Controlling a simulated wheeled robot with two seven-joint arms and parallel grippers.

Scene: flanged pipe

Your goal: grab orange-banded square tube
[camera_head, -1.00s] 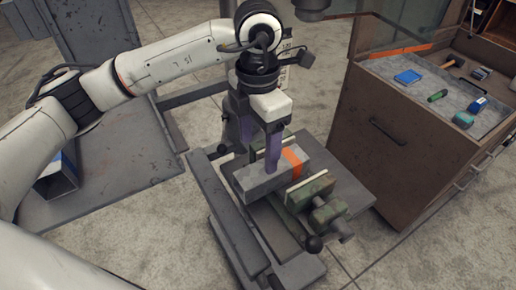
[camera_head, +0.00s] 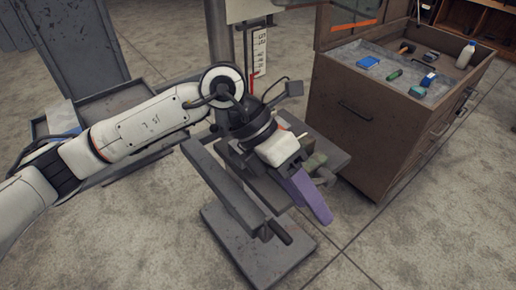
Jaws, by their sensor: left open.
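My left gripper (camera_head: 314,203) is open. Its purple fingers point down and to the right, in front of the vise (camera_head: 315,162). I see no orange-banded square tube in this view. The gripper and wrist cover much of the vise, so the tube may be hidden behind them. I cannot tell whether anything is between the fingers. My right gripper is out of view.
The vise stands on a grey machine stand with a long dark rail (camera_head: 222,182) on its left. A brown cabinet (camera_head: 365,130) with small tools on top stands to the right. A grey tray table (camera_head: 128,102) is behind my left arm. Concrete floor is clear in front.

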